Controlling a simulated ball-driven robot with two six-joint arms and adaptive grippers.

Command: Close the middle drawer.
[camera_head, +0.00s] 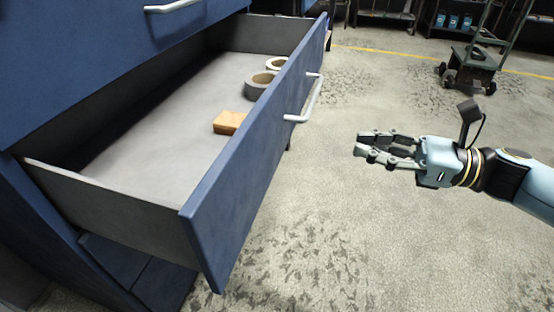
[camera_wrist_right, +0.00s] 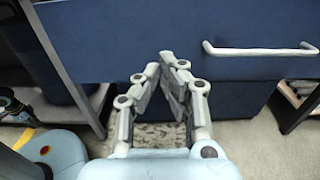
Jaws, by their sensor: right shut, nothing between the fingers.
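The open drawer (camera_head: 250,160) of the blue cabinet is pulled far out, with a drawer above it shut. Its blue front carries a pale bar handle (camera_head: 307,100). My right gripper (camera_head: 359,144) is shut and empty, in the open air to the right of the drawer front and apart from it. In the right wrist view the gripper (camera_wrist_right: 167,62) points at the blue front (camera_wrist_right: 240,92), with the handle (camera_wrist_right: 260,51) to its right. My left gripper is in neither view.
A wooden block (camera_head: 229,122), a grey roll (camera_head: 259,85) and a paler roll (camera_head: 276,63) lie inside the drawer. The upper drawer's handle (camera_head: 171,6) shows above. Floor around my right gripper is clear; a trolley (camera_head: 470,66) stands at the far right.

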